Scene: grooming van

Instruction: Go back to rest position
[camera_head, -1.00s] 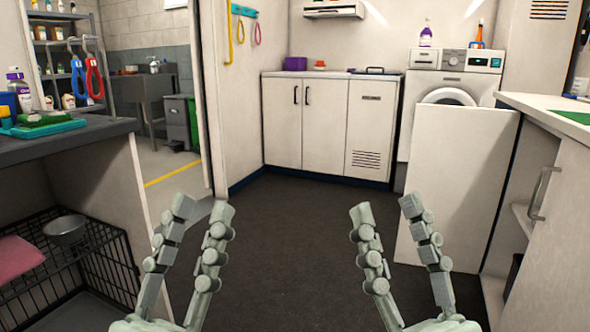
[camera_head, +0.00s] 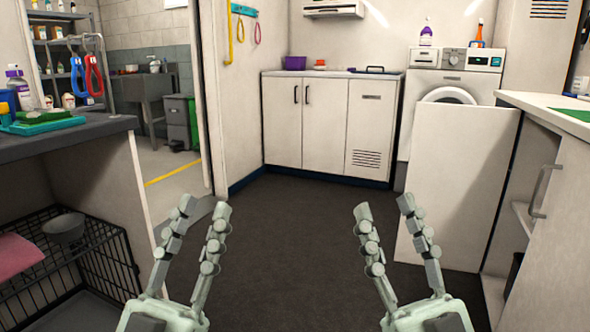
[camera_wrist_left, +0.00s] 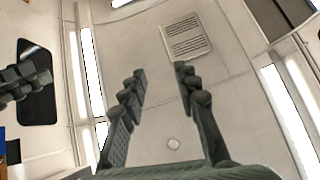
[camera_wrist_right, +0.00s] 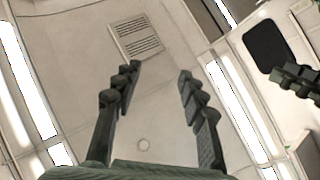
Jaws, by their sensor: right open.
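My left gripper (camera_head: 203,207) is at the lower left of the middle in the head view, fingers pointing up and away, apart and empty. It also shows in the left wrist view (camera_wrist_left: 160,72), open against the ceiling. My right gripper (camera_head: 383,204) is at the lower right of the middle, also open and empty. It shows in the right wrist view (camera_wrist_right: 161,68) with nothing between its fingers. Both grippers are at about the same height, side by side over the dark floor, touching nothing.
The dark floor (camera_head: 290,250) ahead is clear. A counter (camera_head: 60,146) with a wire crate (camera_head: 110,262) below stands left. A white panel (camera_head: 455,190) and an open cabinet (camera_head: 560,215) stand right. White cabinets (camera_head: 325,120) and a washing machine (camera_head: 448,95) are at the back.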

